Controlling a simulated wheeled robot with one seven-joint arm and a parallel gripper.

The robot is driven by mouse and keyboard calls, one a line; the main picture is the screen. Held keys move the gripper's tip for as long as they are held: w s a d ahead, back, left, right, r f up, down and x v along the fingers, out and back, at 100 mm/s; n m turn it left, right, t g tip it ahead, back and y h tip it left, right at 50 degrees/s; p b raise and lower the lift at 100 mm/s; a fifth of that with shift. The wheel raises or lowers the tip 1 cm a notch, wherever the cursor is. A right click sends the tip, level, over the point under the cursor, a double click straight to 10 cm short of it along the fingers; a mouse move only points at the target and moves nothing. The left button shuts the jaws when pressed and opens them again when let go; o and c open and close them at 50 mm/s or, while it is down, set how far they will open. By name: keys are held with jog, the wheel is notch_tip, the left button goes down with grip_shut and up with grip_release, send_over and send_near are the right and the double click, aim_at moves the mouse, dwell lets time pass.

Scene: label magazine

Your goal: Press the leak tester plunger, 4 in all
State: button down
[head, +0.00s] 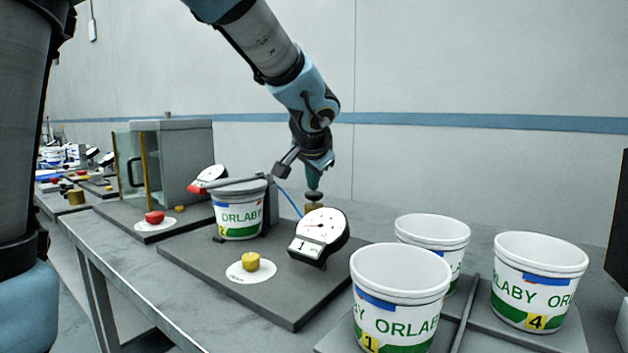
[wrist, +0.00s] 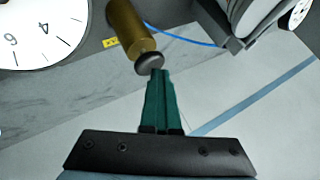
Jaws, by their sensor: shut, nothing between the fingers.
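The leak tester's plunger is a brass cylinder with a dark round knob (head: 314,196); it also shows in the wrist view (wrist: 149,62). My gripper (head: 313,186) points down just above the knob, its green fingers shut and empty. In the wrist view the fingertips (wrist: 158,73) meet the knob's edge; I cannot tell whether they touch it or press it. The white dial gauge (head: 321,226) beside the plunger carries a small plate reading 1.
A yellow knob (head: 250,261) stands on the tester's grey base plate (head: 290,311). Tubs marked 1 (head: 398,280) and 4 (head: 538,265), with another behind (head: 432,232), stand at the right. A glass-sided cabinet (head: 172,160) and a red button (head: 154,217) are at the left. A blue tube (wrist: 185,38) runs from the plunger.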

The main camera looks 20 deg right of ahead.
aim_at(313, 194)
jog(key=shift+r+p, duration=1.7)
jog(key=shift+r, duration=0.55)
jog(key=shift+r, duration=0.1)
notch_tip(313, 194, up, 5)
jog(key=p, duration=0.3)
jog(key=shift+p, duration=0.35)
dwell(1.3)
jog(key=r+p, duration=0.1)
jog(key=p, duration=0.3)
jog(key=r+g+p, duration=0.1)
jog(key=p, duration=0.2)
jog(key=r+p, duration=0.2)
jog(key=p, duration=0.2)
jog(key=shift+w+d+g+y+p, duration=0.1)
jog(key=shift+w+g+y+p, duration=0.2)
jog(key=shift+y+p, duration=0.1)
jog(key=shift+s+f, duration=0.1)
jog(key=shift+f, duration=0.15)
